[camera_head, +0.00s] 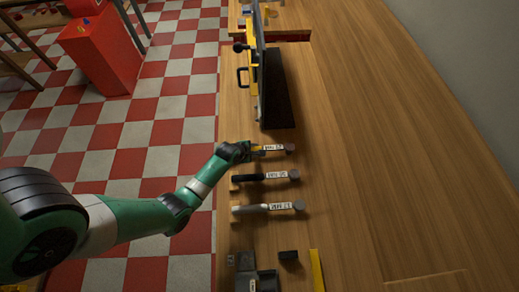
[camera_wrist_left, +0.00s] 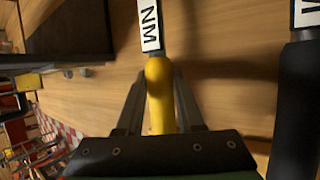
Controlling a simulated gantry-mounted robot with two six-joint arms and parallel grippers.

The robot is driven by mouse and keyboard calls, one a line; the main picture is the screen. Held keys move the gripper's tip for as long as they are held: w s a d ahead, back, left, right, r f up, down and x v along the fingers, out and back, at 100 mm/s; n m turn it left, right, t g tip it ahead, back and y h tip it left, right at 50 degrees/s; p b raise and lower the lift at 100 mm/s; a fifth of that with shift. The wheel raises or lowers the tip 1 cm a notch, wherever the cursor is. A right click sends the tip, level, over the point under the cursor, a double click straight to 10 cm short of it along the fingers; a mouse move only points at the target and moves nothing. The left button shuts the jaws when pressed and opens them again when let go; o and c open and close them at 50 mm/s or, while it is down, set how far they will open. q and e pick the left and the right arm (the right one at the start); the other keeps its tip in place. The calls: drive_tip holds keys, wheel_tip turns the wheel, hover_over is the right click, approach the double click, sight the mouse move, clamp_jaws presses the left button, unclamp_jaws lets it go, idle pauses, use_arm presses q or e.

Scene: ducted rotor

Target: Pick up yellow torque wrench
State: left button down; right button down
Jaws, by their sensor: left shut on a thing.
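The yellow torque wrench (camera_head: 272,148) is the farthest of three wrenches in a row on the wooden table in the head view. It has a white label on its shaft and a round grey head at its right end. My left gripper (camera_head: 252,149) is shut on its yellow handle at the left end. In the left wrist view the yellow handle (camera_wrist_left: 159,92) sits between the two fingers of the left gripper (camera_wrist_left: 160,100), with the label above it. I cannot tell whether the wrench is lifted off the table. My right gripper is not in view.
A black-handled wrench (camera_head: 265,177) and a grey-handled wrench (camera_head: 268,208) lie nearer, parallel to it. A tall upright panel with a black base (camera_head: 279,92) stands beyond. A grey block (camera_head: 257,281) is at the near end. The table's right side is clear.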

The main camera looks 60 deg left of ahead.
use_arm(q)
drive_tip(key=shift+r, duration=0.55)
wheel_tip(320, 180, up, 3)
drive_tip(key=shift+r+p, duration=0.1)
drive_tip(key=shift+p, duration=1)
drive_tip(key=s+d+r+p, duration=0.6)
drive_tip(key=s+r+p, duration=0.2)
drive_tip(key=s, duration=0.4)
drive_tip(key=shift+s+r+p, duration=0.25)
drive_tip(key=shift+r+p, duration=0.15)
